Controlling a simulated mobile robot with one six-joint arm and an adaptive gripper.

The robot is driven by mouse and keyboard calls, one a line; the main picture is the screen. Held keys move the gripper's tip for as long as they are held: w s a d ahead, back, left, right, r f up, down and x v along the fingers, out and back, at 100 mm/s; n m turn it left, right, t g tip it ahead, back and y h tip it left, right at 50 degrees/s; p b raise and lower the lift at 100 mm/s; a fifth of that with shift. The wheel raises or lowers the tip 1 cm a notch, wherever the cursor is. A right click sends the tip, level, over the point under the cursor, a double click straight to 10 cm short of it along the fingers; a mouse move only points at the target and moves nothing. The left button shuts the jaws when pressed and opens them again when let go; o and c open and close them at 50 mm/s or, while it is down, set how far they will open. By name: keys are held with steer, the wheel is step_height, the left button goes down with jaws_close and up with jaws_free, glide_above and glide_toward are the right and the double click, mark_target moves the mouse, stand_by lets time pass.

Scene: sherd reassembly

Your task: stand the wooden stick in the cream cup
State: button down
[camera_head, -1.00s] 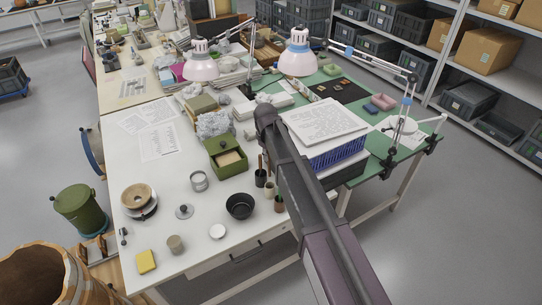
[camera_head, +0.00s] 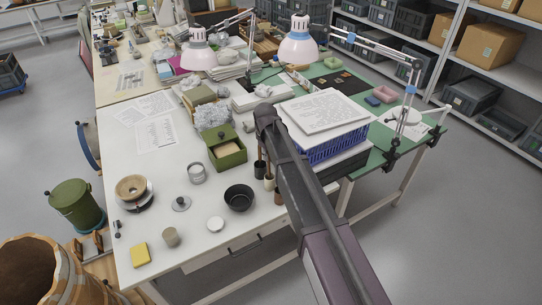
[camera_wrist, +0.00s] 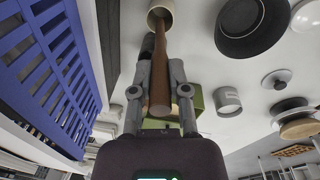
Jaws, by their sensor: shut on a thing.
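My gripper (camera_wrist: 160,74) is shut on the wooden stick (camera_wrist: 160,88), a plain brown rod, in the wrist view. The stick's far end overlaps the mouth of the cream cup (camera_wrist: 152,14); I cannot tell how deep it is, or whether it touches the wall. In the head view the cream cup (camera_head: 269,185) stands upright near the table's right side, between a black cup and a brown cup. My arm hides the gripper's fingers and most of the stick there.
The black cup (camera_head: 259,171) and brown cup (camera_head: 279,197) stand close beside the cream cup. A black bowl (camera_head: 239,203) is to the left, a green box (camera_head: 228,160) behind. A blue crate (camera_head: 336,145) stands close on the right.

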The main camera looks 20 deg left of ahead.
mark_target(268, 162)
steer(key=shift+f+b, duration=2.6)
steer(key=shift+f, duration=0.15)
steer(key=c, duration=0.5)
jaws_free()
steer(key=shift+c, duration=0.2)
